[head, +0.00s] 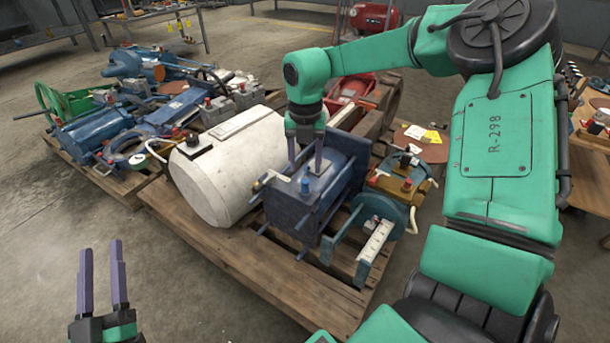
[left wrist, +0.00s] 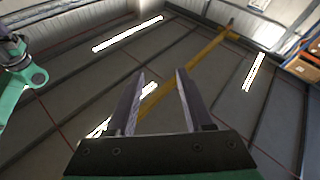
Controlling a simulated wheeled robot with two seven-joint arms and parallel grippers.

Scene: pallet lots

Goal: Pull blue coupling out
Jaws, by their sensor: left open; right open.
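A small bright blue fitting, which looks like the blue coupling (head: 305,186), sits on top of a dark blue box-shaped machine (head: 292,216) on the near pallet. My right gripper (head: 305,166) points down over this machine, its two fingers apart, just behind the fitting in the picture. I cannot tell whether the fingers touch anything. My left gripper (head: 102,250) is open and empty, pointing up at the lower left, away from the pallets. In the left wrist view its open fingers (left wrist: 159,88) show against the ceiling.
A white tank (head: 225,165) lies left of the blue machine. A teal and yellow machine (head: 390,205) stands to its right. The wooden pallet (head: 245,265) has bare boards in front. Another loaded pallet (head: 130,190) is at left. Floor at the lower left is clear.

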